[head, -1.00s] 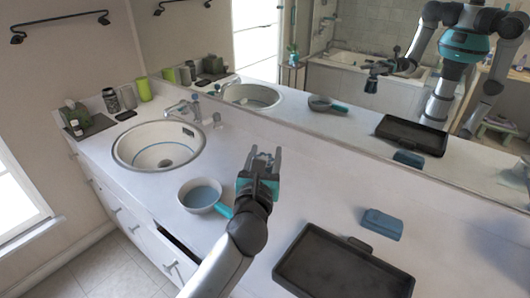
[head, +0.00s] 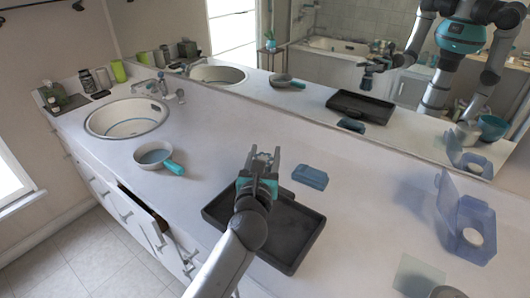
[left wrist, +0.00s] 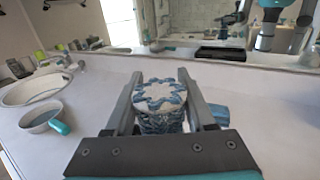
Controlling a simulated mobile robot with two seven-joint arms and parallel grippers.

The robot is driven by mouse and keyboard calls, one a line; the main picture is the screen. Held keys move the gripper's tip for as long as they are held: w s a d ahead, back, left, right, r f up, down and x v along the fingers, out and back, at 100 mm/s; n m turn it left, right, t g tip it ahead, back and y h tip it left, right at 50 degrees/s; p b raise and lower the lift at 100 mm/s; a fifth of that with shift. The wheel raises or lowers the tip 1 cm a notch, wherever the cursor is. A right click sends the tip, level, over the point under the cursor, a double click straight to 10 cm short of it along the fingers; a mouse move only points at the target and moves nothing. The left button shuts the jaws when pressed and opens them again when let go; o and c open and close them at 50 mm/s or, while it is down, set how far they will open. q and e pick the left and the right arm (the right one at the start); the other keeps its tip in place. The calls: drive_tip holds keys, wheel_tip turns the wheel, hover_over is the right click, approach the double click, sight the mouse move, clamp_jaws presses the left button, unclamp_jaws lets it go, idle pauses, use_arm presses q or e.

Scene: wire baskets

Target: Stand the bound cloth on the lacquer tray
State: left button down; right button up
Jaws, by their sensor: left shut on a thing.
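The bound cloth (left wrist: 160,103) is a blue-and-white patterned bundle, seen in the left wrist view between the two fingers. Its frilled pale top faces up and it looks upright; its lower part is hidden by my gripper. My left gripper (left wrist: 161,98) is shut on it. In the head view my left gripper (head: 263,157) is at the back-left edge of the lacquer tray (head: 292,236), a dark, shallow, rimmed tray on the counter. My wrist and forearm cover part of the tray. The cloth is hard to make out there. My right gripper is not in view.
A blue box (head: 310,177) lies just behind the tray. A pan with a teal handle (head: 154,155) and a sink (head: 126,118) are to the left. A clear blue open container (head: 466,222) stands at right. A mirror lines the back; an open drawer (head: 143,208) is at front left.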

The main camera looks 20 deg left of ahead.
use_arm(q)
drive_tip(key=shift+a, duration=0.1)
wheel_tip(320, 180, down, 8)
drive_tip(key=b, duration=0.6)
drive_tip(key=shift+f+b, duration=0.2)
drive_tip(key=shift+b, duration=0.15)
drive_tip(key=shift+f, duration=0.1)
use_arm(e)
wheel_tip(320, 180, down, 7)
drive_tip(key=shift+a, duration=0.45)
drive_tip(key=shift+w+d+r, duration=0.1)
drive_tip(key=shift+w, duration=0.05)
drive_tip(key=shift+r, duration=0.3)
use_arm(q)
drive_tip(key=shift+f+b, duration=0.35)
drive_tip(key=shift+f, duration=0.25)
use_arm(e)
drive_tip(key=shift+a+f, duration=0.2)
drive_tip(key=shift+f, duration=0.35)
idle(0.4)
